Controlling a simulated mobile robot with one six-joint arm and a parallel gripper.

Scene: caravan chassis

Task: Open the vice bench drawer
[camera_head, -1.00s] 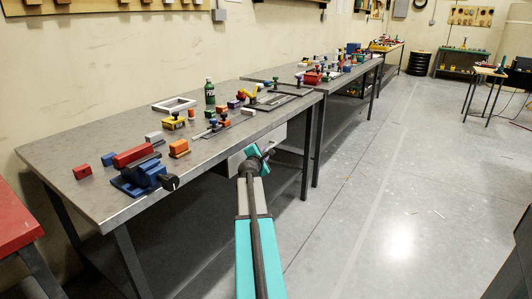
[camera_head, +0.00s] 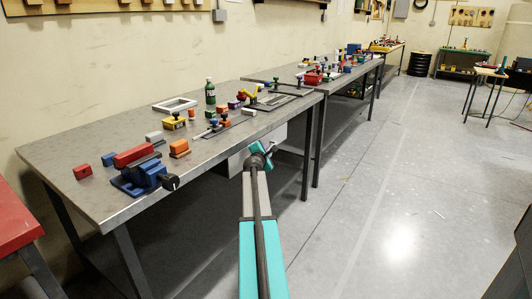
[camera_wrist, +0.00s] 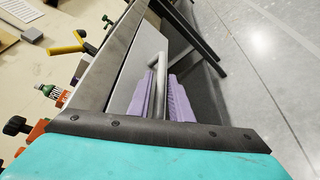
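The vice bench (camera_head: 95,200) is the near grey metal bench, with a blue and red vice (camera_head: 140,170) on its front left corner. Its drawer (camera_head: 236,161) is a light grey box under the front edge, partly hidden by my arm in the head view. In the wrist view the drawer front (camera_wrist: 149,50) lies along the bench edge, with a grey bar handle (camera_wrist: 161,72) standing out from it. My gripper (camera_wrist: 161,100) has its purple fingers on both sides of the handle, close against it, and appears shut on it. In the head view my gripper (camera_head: 260,155) is at the drawer front.
The bench top carries small blocks, a green bottle (camera_head: 210,91), a white frame (camera_head: 175,104) and several tools. A second bench (camera_head: 310,72) stands behind it. A red table (camera_head: 15,222) is at the left edge. The floor (camera_head: 400,190) to the right is clear.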

